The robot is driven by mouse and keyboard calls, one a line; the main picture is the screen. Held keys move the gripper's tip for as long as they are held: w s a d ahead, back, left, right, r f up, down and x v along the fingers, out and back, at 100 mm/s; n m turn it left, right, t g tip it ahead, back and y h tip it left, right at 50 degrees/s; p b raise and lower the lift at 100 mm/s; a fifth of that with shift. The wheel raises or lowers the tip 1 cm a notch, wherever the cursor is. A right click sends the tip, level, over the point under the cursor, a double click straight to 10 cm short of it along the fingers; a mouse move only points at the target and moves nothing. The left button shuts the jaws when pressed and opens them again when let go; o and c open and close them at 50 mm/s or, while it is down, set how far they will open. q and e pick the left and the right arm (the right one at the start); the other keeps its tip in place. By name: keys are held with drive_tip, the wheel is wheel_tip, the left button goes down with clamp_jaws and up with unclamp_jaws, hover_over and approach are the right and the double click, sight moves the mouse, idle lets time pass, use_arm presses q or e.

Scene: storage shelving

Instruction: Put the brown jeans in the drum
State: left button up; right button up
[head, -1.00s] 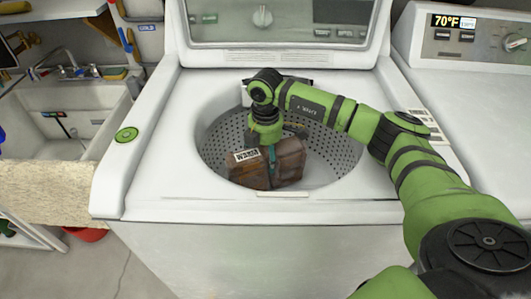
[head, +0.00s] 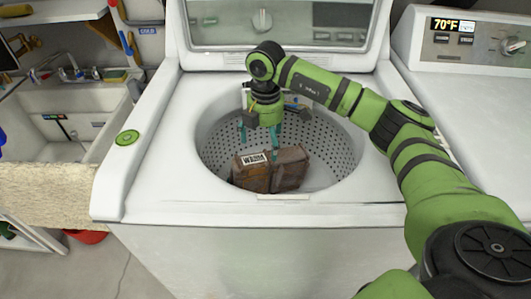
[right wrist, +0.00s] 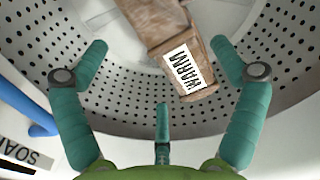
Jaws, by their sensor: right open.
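The brown jeans (head: 270,170) are a folded, blocky bundle with a white "WARM" label, resting inside the drum (head: 335,150) toward its front side. They also show in the right wrist view (right wrist: 160,22), beyond the fingers and apart from them. The drum's perforated wall shows in the right wrist view (right wrist: 120,88). My right gripper (head: 265,135) hangs over the drum, just above and behind the jeans in the head view. Its teal fingers (right wrist: 160,85) are spread and empty. My left gripper is in neither current view.
The white washer (head: 180,170) has its lid raised behind the drum. A dryer (head: 455,100) stands at right. A sink (head: 75,120) is at left, with a beige counter edge before it. A green round object (head: 127,137) sits on the washer's left edge.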

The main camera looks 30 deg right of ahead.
wheel_tip(320, 180, up, 6)
drive_tip(key=shift+r, duration=0.25)
idle(0.5)
